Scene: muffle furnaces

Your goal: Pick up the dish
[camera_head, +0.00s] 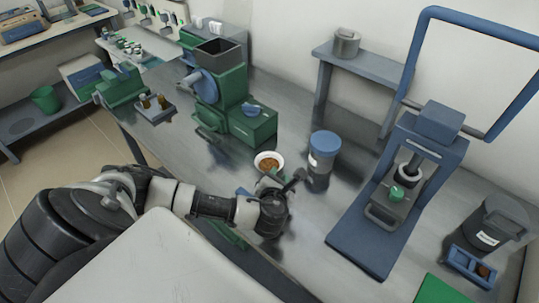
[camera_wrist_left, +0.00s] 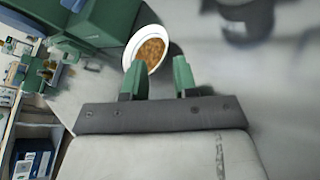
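The dish (camera_head: 269,163) is a small white bowl with brown-orange granular contents. It stands on the metal bench in front of the green machine. My left gripper (camera_head: 272,182) is just on the near side of the dish and partly overlaps its near edge in the head view. In the left wrist view the dish (camera_wrist_left: 149,50) lies beyond the fingertips, off toward the left finger. The two green fingers of the left gripper (camera_wrist_left: 159,72) are apart, with nothing held between them. I cannot tell whether the left finger touches the rim. My right gripper is not in view.
A grey jar with a blue lid (camera_head: 323,155) stands right of the dish. The green machine (camera_head: 222,95) is behind it to the left. A blue press (camera_head: 400,195) stands farther right. The bench (camera_head: 310,235) is bare between my gripper and the press.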

